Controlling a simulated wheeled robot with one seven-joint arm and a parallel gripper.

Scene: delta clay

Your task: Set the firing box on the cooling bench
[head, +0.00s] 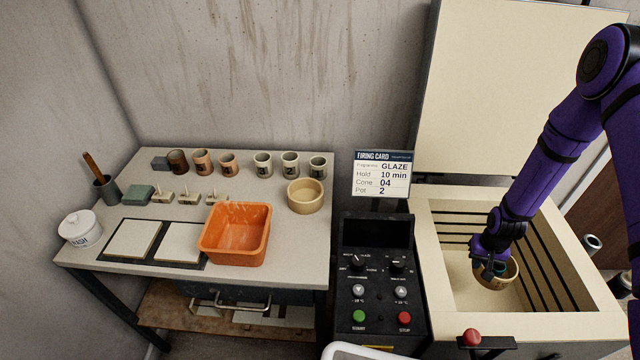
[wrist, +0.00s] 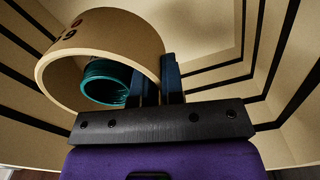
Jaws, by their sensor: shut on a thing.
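The tan round firing box (head: 510,272) is low inside the open kiln (head: 440,225). The wrist view shows the box (wrist: 75,62) up close, with dark and red marks on its outside and a teal ribbed pot (wrist: 105,82) inside it. My gripper (head: 490,268) reaches down into the kiln and is shut on the box's wall; the fingers (wrist: 158,75) straddle its rim. I cannot tell whether the box touches the kiln floor. The bench (head: 285,240) stands at the left; no label shows that it is the cooling bench.
The bench holds an orange tub (head: 235,233), a second tan round box (head: 305,196), several cups, two pale tiles and a white jar (head: 78,229). Free surface lies at its front right. The control panel (head: 378,280) and firing card (head: 382,174) stand between bench and kiln. The kiln lid (head: 515,90) is up.

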